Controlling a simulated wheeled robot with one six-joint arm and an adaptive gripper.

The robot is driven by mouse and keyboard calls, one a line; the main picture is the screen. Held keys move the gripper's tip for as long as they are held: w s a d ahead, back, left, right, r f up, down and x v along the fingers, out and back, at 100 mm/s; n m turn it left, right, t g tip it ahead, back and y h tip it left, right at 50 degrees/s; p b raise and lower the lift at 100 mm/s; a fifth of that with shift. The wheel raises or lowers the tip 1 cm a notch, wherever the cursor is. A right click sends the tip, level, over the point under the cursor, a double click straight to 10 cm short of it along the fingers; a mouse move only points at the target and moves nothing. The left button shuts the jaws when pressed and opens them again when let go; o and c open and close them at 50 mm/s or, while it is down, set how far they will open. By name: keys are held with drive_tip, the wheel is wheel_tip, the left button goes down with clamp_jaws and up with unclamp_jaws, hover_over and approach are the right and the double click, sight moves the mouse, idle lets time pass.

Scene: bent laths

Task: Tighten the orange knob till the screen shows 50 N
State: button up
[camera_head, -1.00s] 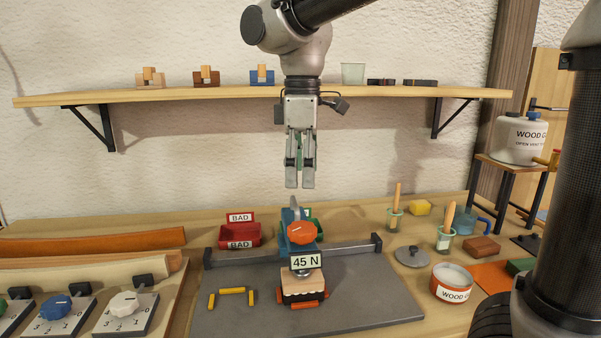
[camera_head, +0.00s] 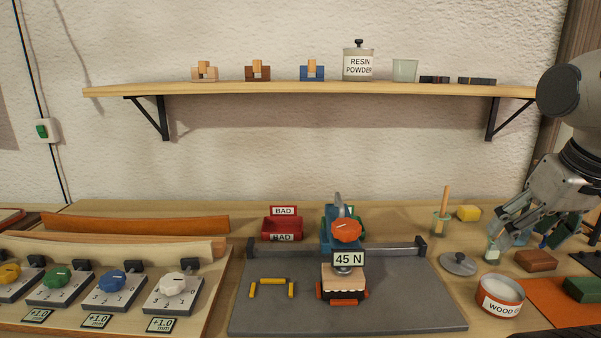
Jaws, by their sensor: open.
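The orange knob (camera_head: 345,230) sits on top of a blue clamp (camera_head: 340,212) on the grey plate. The screen (camera_head: 348,259) below the knob reads 45 N. Under it a light wooden block (camera_head: 343,278) rests over a dark piece with orange parts. My gripper (camera_head: 500,226) is open at the right, well away from the knob. Its fingers overlap a small glass jar (camera_head: 492,252) in the picture; whether they touch anything there I cannot tell. The brush handle at that jar is hidden.
A grey plate (camera_head: 420,305) carries the clamp and yellow pieces (camera_head: 271,281). A red BAD bin (camera_head: 283,229) stands behind. At right are a jar with a brush (camera_head: 441,222), a grey lid (camera_head: 459,263) and a glue tub (camera_head: 500,296). Dials (camera_head: 172,287) line the left.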

idle(0.5)
drive_tip(key=n+g, duration=0.4)
drive_tip(key=n, duration=0.8)
hover_over(347, 224)
drive_tip(key=s, duration=0.1)
drive_tip(key=shift+d+f, duration=0.2)
drive_tip(key=shift+d, duration=0.1)
drive_tip(key=r+n, duration=0.1)
drive_tip(key=w+a+r+n, duration=0.1)
drive_tip(key=shift+w+r+n, duration=0.1)
drive_tip(key=shift+r+n, duration=0.15)
drive_tip(key=shift+n, duration=0.05)
drive_tip(key=shift+d+f, duration=0.15)
drive_tip(key=shift+f+n, duration=0.3)
drive_tip(key=shift+f, duration=0.05)
wheel_tip(347, 224, down, 7)
